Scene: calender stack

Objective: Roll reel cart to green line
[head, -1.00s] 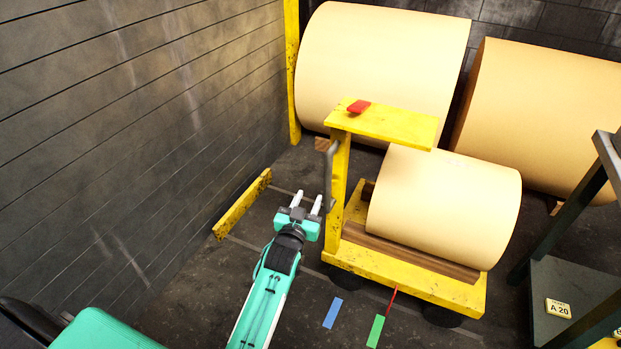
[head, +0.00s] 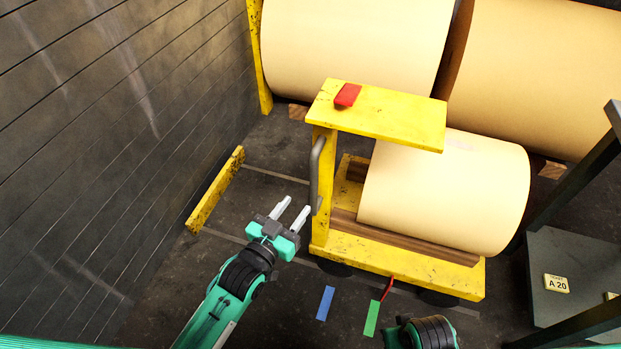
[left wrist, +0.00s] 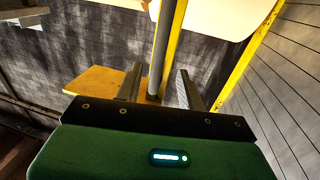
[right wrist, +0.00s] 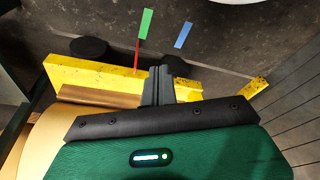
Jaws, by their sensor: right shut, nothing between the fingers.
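The yellow reel cart (head: 400,275) carries a cream paper reel (head: 450,195) and has a grey upright handle (head: 316,175) on its left post. A red pointer (head: 388,289) sticks out from its front edge, beside and short of the green line (head: 371,318) on the floor. A blue line (head: 325,303) lies left of the green one. My left gripper (head: 292,211) is open and empty, just left of and below the handle. In the left wrist view the handle (left wrist: 161,55) shows between its fingers. My right gripper (right wrist: 158,86) is shut and empty, over the cart's deck in the right wrist view.
A yellow floor bar (head: 215,190) lies near the left wall. A dark rack (head: 560,270) labelled A 20 stands at right. The floor in front of the cart is open.

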